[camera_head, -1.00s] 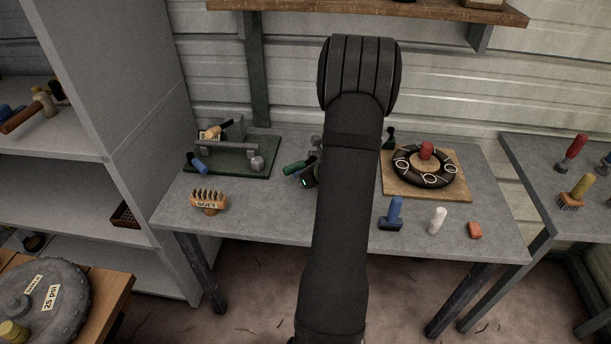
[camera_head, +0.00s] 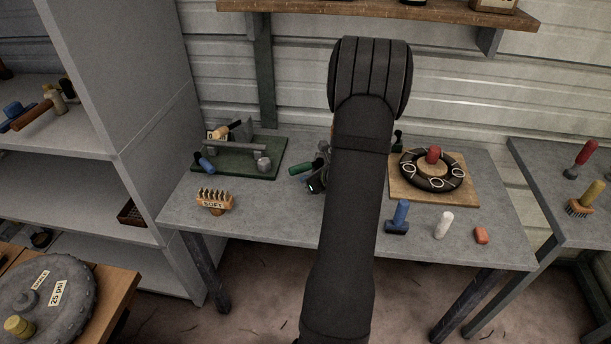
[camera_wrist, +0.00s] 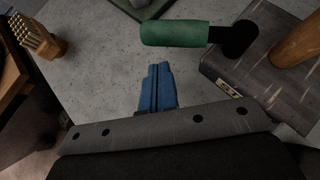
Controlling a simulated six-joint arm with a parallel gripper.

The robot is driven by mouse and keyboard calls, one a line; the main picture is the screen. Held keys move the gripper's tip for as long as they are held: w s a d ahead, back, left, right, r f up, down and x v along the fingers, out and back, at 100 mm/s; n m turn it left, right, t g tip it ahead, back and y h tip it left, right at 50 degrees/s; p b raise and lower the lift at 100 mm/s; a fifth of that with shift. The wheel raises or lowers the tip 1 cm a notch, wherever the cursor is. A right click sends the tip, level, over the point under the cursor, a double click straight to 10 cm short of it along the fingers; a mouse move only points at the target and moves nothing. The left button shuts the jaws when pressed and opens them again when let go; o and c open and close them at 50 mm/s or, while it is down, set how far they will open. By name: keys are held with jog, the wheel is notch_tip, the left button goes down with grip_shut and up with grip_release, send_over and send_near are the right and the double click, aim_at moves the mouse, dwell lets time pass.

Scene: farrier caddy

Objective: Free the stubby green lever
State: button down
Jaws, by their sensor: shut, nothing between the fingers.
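The stubby green lever (camera_wrist: 174,33) lies across the top middle of the wrist view. Its right end meets a black mount (camera_wrist: 239,40) beside a dark grey block (camera_wrist: 262,62). My gripper (camera_wrist: 158,68) has its blue fingers together, with nothing between them. The fingertips point toward the lever, and bare tabletop shows between the two in the picture. In the head view the green lever (camera_head: 301,168) shows just left of my arm, which hides most of the block.
A wooden brush (camera_head: 214,201) stands at the table's front left. A green board (camera_head: 240,163) with fittings lies behind it. A wooden board (camera_head: 461,197) with a black ring is on the right. Blue (camera_head: 399,217), white (camera_head: 442,226) and red (camera_head: 481,236) pieces stand in front.

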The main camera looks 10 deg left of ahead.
jog(key=shift+s+d+f, duration=0.15)
jog(key=shift+s+d, duration=0.55)
jog(key=shift+s, duration=0.15)
jog(key=s+d+r, duration=0.4)
jog(key=s+r, duration=0.2)
jog(key=shift+s+d, duration=0.3)
jog(key=shift+s, duration=0.05)
jog(key=s+d+r, duration=0.2)
jog(key=d+r, duration=0.1)
jog(key=r, duration=0.5)
jog(key=shift+s, duration=0.2)
dwell(3.2)
jog(key=shift+d, duration=0.1)
dwell(0.3)
jog(key=shift+w+a+f, duration=0.15)
jog(key=shift+a+f, duration=0.05)
jog(key=shift+f, duration=0.25)
jog(key=shift+w+a+f, duration=0.1)
jog(key=shift+a+f, duration=0.05)
jog(key=shift+f, duration=0.3)
jog(key=shift+r, duration=0.1)
notch_tip(320, 180, down, 6)
jog(key=w+a, duration=0.1)
jog(key=a, duration=0.1)
jog(key=shift+w+r, duration=0.2)
jog(key=shift+w, duration=0.1)
